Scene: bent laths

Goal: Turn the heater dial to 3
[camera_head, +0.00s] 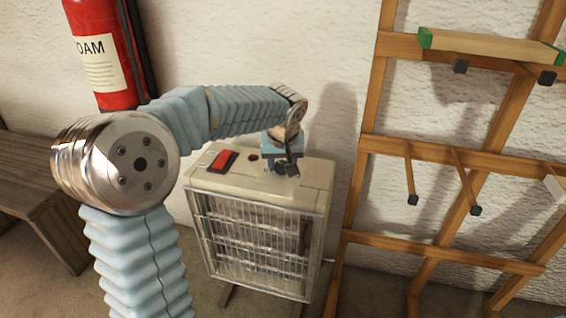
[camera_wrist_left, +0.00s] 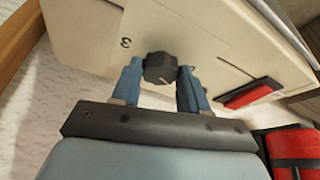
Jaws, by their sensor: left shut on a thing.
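The heater (camera_head: 262,222) is a cream box with a wire grille in front, standing on the floor against the wall. Its dark dial (camera_wrist_left: 160,68) sits on the top panel, with a pale pointer line on it. In the head view my left gripper (camera_head: 286,166) is over the heater's top and mostly hides the dial. My right gripper is not in view.
A red rocker switch (camera_head: 223,161) is on the heater's top, left of the dial. A red fire extinguisher (camera_head: 105,55) hangs on the wall behind. A wooden rack (camera_head: 430,150) stands close on the right, and a wooden bench (camera_head: 40,190) at the left.

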